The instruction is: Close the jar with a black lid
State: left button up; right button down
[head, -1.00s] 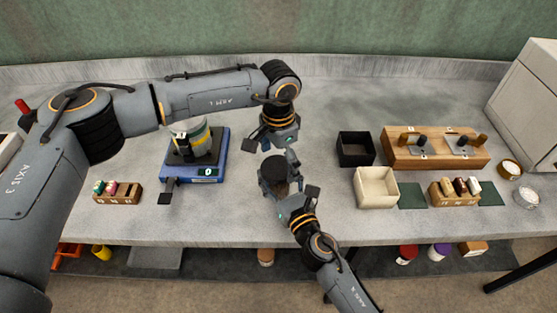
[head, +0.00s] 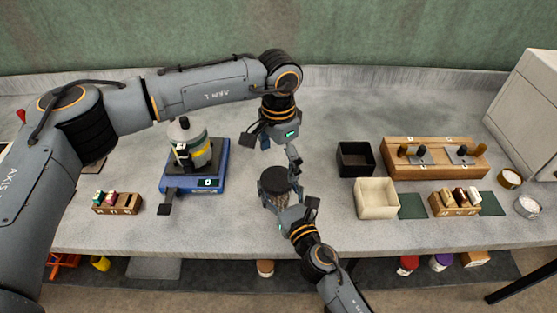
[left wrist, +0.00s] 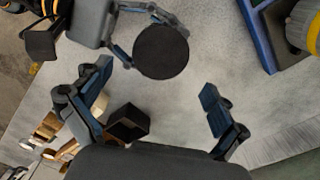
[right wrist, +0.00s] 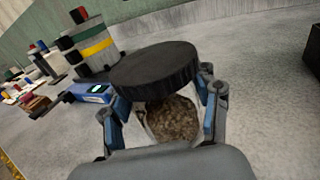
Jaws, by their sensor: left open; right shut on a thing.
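The jar (right wrist: 172,122) shows brown grain through its side in the right wrist view. The black lid (right wrist: 155,66) lies across its top and looks a little tilted there. In the head view the lid (head: 274,180) covers the jar's mouth; I cannot tell if it is seated. My right gripper (right wrist: 160,112) is shut on the jar, one finger on each side. My left gripper (left wrist: 148,100) is open and empty, behind the jar and off to its side. The lid also shows as a dark disc in the left wrist view (left wrist: 161,52).
A blue scale (head: 210,180) with a banded canister (head: 190,150) stands left of the jar. A black box (head: 355,160) and a cream box (head: 376,198) stand to the right. A wooden rack (head: 400,155) is farther right. The counter between scale and jar is clear.

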pick_arm(q)
jog(key=n, duration=0.5)
jog(key=shift+r+n, duration=0.2)
jog(key=shift+n, duration=0.2)
jog(key=n, duration=0.4)
jog(key=shift+r, duration=0.2)
jog(key=n, duration=0.5)
jog(key=shift+r+n, duration=0.25)
jog(key=shift+n, duration=0.15)
jog(key=n, duration=0.4)
jog(key=shift+s+r, duration=0.1)
jog(key=shift+r, duration=0.05)
jog(key=n, duration=0.6)
jog(key=shift+r, duration=0.25)
jog(key=n, duration=0.3)
jog(key=shift+a+r+n, duration=0.1)
jog(key=shift+r+n, duration=0.05)
jog(key=shift+n, duration=0.25)
jog(key=n, duration=0.3)
jog(key=shift+r+n, duration=0.15)
jog(key=shift+n, duration=0.25)
jog(key=n, duration=0.5)
jog(key=shift+r, duration=0.2)
